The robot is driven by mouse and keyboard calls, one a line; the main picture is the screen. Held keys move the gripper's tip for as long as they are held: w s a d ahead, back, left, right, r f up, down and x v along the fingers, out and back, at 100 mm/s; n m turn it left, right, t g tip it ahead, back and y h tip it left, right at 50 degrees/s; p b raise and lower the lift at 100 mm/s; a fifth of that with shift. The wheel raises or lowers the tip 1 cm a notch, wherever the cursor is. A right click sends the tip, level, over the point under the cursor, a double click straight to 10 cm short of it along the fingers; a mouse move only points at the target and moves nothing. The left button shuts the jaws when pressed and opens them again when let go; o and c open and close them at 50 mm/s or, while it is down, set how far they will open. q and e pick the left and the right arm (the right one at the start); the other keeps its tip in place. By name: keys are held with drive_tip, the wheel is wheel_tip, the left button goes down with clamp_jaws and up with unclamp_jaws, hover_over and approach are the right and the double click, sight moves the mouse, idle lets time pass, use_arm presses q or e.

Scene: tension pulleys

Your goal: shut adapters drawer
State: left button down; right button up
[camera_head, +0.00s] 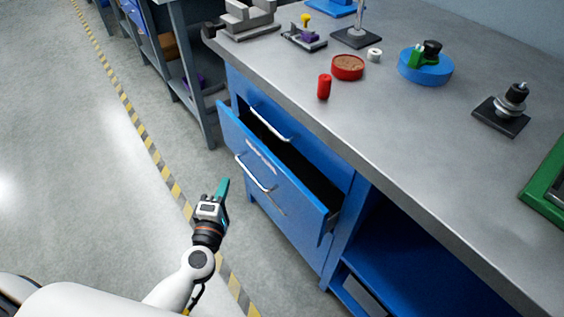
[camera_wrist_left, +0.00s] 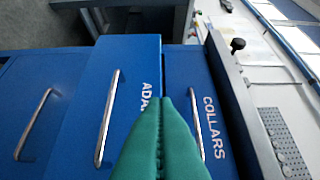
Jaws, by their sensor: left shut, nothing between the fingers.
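The adapters drawer (camera_head: 285,178) is a blue drawer standing open from the blue cabinet, with a dark gap behind its front panel. Its silver handle (camera_head: 254,176) faces left. In the left wrist view the adapters drawer (camera_wrist_left: 138,62) shows part of its label, "ADA", with the rest hidden by my fingers. My left gripper (camera_head: 223,186) is shut and empty, in front of the drawer's front panel. Its green fingers also fill the lower middle of the left wrist view (camera_wrist_left: 163,135). I cannot tell whether they touch the drawer. My right gripper is not in view.
The collars drawer (camera_wrist_left: 205,110) above is shut. Another handle (camera_wrist_left: 33,125) shows below the adapters drawer. The grey worktop (camera_head: 400,130) holds a red cylinder (camera_head: 324,87), a red dish (camera_head: 348,67) and a blue round base (camera_head: 426,68). Open floor (camera_head: 90,180) lies left.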

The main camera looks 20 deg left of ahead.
use_arm(q)
approach(250, 139)
drive_tip(key=w+a, duration=0.2)
drive_tip(key=a, duration=0.1)
drive_tip(key=w, duration=0.1)
drive_tip(key=w+d, duration=0.1)
drive_tip(key=w+b, duration=0.1)
drive_tip(key=shift+w+d, duration=0.1)
drive_tip(key=shift+d, duration=0.15)
drive_tip(key=shift+w+d+r, duration=0.1)
drive_tip(key=shift+w+d, duration=0.25)
drive_tip(key=shift+w, duration=0.05)
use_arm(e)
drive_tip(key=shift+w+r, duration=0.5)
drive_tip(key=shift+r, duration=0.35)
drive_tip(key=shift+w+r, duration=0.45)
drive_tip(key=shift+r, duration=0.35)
use_arm(q)
drive_tip(key=shift+w+d, duration=0.15)
drive_tip(key=shift+w, duration=0.05)
drive_tip(key=w+d, duration=0.4)
drive_tip(key=w, duration=0.1)
drive_tip(key=shift+d+r+p, duration=0.2)
drive_tip(key=shift+p, duration=0.15)
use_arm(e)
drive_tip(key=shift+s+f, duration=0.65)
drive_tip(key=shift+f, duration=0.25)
use_arm(q)
drive_tip(key=shift+w+r, duration=0.1)
drive_tip(key=shift+w, duration=0.05)
